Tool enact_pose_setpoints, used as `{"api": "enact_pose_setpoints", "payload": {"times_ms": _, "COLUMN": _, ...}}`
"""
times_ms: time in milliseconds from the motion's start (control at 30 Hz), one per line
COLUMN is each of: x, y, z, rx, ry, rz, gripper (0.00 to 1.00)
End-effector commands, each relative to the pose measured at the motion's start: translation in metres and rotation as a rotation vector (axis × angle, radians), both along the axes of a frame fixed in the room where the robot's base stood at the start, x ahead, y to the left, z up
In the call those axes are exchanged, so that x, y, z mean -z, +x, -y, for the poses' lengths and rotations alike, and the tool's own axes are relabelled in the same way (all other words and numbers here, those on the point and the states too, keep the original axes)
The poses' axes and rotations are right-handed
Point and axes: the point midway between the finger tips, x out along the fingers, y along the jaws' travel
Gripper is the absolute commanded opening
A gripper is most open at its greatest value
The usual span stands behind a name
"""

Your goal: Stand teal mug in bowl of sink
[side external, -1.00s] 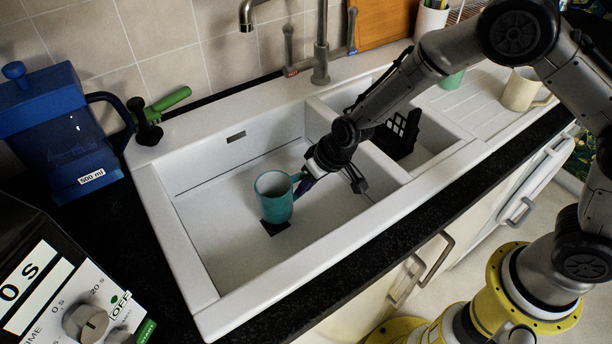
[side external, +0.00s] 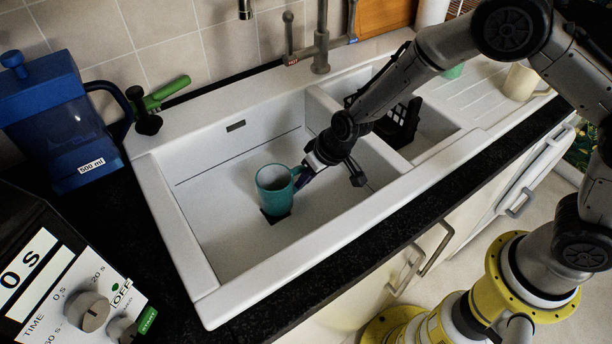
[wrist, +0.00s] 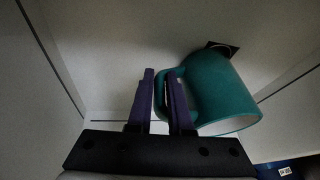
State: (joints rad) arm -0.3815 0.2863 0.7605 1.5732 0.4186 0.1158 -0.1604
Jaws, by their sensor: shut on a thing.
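The teal mug (side external: 274,193) is upright inside the large bowl of the white sink (side external: 215,247), over the dark drain (side external: 276,215). Whether its base touches the bowl floor I cannot tell. My gripper (side external: 308,176) is at the mug's right side, shut on its handle. In the wrist view the purple fingers (wrist: 161,100) pinch the handle, and the mug body (wrist: 218,92) lies to their right. The dark drain (wrist: 222,47) shows partly behind the mug.
A smaller bowl with a black rack (side external: 400,125) lies to the right of the divider. A tap (side external: 320,40) stands behind the sink. A cream mug (side external: 524,82) stands on the drainer. A blue jug (side external: 62,125) and a green-handled item (side external: 160,100) are at the left.

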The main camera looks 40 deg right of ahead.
Motion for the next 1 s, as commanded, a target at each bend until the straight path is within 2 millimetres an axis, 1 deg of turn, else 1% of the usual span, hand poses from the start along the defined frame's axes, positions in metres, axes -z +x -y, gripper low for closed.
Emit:
{"api": "enact_pose_setpoints", "payload": {"times_ms": 200, "x": 0.003, "y": 0.000, "z": 0.000, "rx": 0.000, "ry": 0.000, "rz": 0.002, "gripper": 0.00}}
{"api": "enact_pose_setpoints", "payload": {"times_ms": 233, "x": 0.003, "y": 0.001, "z": 0.000, "rx": 0.000, "ry": 0.000, "rz": 0.002, "gripper": 0.24}}
{"api": "enact_pose_setpoints", "payload": {"times_ms": 400, "x": 0.003, "y": 0.000, "z": 0.000, "rx": 0.000, "ry": 0.000, "rz": 0.001, "gripper": 0.53}}
{"api": "enact_pose_setpoints", "payload": {"times_ms": 633, "x": 0.004, "y": -0.001, "z": 0.000, "rx": 0.000, "ry": -0.001, "rz": -0.002, "gripper": 0.53}}
{"api": "enact_pose_setpoints", "payload": {"times_ms": 733, "x": 0.000, "y": -0.001, "z": 0.001, "rx": 0.000, "ry": 0.000, "rz": 0.000, "gripper": 0.53}}
{"api": "enact_pose_setpoints", "payload": {"times_ms": 867, "x": -0.015, "y": -0.006, "z": 0.004, "rx": 0.000, "ry": 0.001, "rz": 0.003, "gripper": 0.53}}
{"api": "enact_pose_setpoints", "payload": {"times_ms": 1000, "x": -0.042, "y": -0.016, "z": 0.009, "rx": 0.000, "ry": 0.002, "rz": 0.005, "gripper": 0.53}}
